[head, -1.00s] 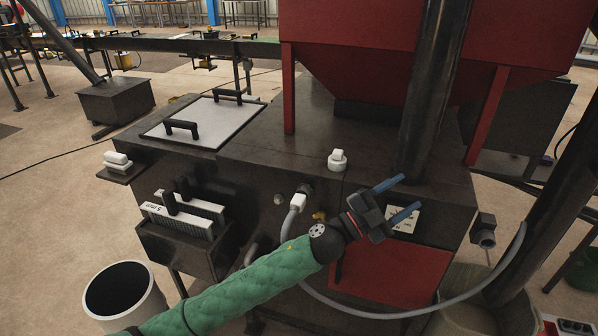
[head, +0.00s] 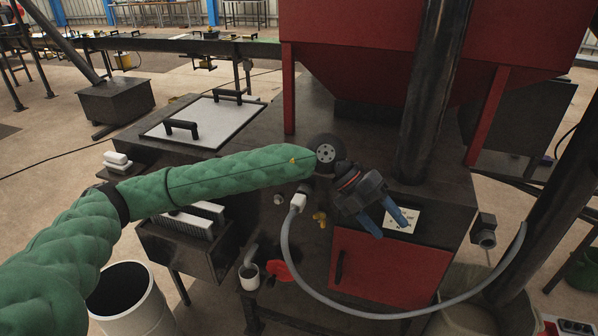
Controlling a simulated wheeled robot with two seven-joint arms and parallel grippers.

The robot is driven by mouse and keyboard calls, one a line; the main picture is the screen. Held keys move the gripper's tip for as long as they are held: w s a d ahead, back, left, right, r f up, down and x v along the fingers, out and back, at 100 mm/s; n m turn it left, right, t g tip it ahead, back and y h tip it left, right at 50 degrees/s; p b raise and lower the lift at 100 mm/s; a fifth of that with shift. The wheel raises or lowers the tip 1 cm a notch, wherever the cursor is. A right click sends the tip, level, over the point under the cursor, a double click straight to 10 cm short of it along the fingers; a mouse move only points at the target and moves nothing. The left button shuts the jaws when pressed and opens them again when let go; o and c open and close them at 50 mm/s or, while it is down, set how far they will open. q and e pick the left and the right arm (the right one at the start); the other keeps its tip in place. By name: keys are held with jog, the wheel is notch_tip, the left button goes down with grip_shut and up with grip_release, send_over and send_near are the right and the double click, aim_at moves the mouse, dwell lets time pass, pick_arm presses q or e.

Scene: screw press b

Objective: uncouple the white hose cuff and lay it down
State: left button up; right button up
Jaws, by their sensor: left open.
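The white hose cuff (head: 298,201) sits at the dark port on the front face of the machine, at the end of a grey hose (head: 290,262). It appears to be on the port; the exact joint is small and partly hidden by my forearm. My left gripper (head: 386,226) is open and empty, its blue fingers pointing down to the right of the cuff and clear of it. It hangs in front of the machine's upper front edge, near a white label. My right gripper is not in view.
The hose loops down and right past a red door (head: 386,272). A white bin (head: 135,308) stands at lower left. A dark pipe (head: 428,100) rises behind my gripper.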

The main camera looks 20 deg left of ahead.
pick_arm(q)
jog(key=w+a+t+y, duration=0.1)
jog(key=w+a+y, duration=0.35)
jog(key=a, duration=0.45)
notch_tip(320, 180, up, 3)
jog(key=n+t+y, duration=0.2)
jog(key=y, duration=0.4)
send_over(299, 198)
jog(key=shift+w, duration=0.1)
jog(key=shift+a+f, duration=0.1)
notch_tip(299, 198, down, 6)
jog(key=p, duration=0.2)
jog(key=shift+p, duration=0.4)
jog(key=shift+f, duration=0.75)
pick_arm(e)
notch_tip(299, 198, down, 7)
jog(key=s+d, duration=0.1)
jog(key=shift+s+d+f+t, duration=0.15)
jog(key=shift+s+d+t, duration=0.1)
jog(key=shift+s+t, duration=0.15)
pick_arm(q)
jog(key=c, duration=1)
jog(key=shift+c, duration=0.9)
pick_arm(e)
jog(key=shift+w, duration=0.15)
